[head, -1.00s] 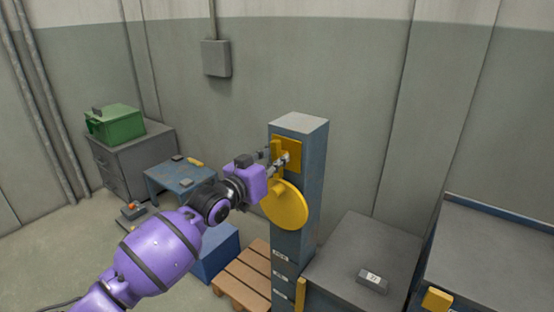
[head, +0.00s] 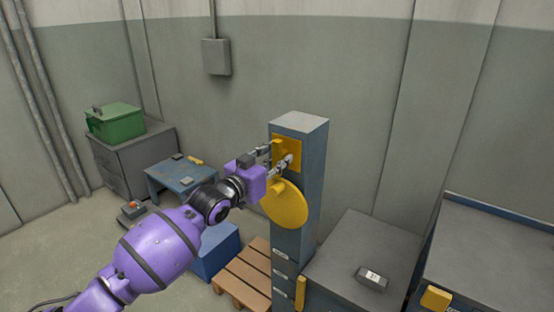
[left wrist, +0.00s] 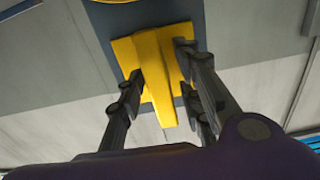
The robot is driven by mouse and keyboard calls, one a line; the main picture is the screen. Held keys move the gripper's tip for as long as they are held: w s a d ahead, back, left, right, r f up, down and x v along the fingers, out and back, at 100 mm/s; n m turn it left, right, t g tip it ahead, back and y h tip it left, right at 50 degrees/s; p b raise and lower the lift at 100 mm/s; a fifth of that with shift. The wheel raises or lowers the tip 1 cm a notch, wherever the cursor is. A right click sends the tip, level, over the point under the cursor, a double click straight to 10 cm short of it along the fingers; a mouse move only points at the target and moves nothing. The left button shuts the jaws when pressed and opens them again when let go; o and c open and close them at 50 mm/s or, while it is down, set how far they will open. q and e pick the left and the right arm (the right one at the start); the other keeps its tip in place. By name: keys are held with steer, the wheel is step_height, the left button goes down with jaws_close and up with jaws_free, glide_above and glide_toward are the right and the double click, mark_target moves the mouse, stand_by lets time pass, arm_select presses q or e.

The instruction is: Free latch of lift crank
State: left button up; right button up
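The yellow latch plate (head: 291,147) is on the upper face of the blue-grey lift post (head: 313,165). In the left wrist view a tapered yellow latch bar (left wrist: 161,85) stands out from the plate (left wrist: 124,52). My left gripper (head: 279,154) is at the latch, its fingers spread on either side of the bar. Both fingertips are close to the bar's edges; I cannot tell whether they touch. The round yellow crank disc (head: 287,206) is just below the latch, partly behind my gripper. My right gripper is not in view.
A grey cabinet (head: 350,250) with a small labelled block (head: 371,279) is right of the post. A wooden pallet (head: 245,275) and a blue box (head: 219,252) are at left below my arm. A blue table (head: 175,183) and a green crate (head: 116,122) are farther back.

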arm_select(q)
steer(key=shift+s, duration=0.15)
steer(key=v, duration=1.2)
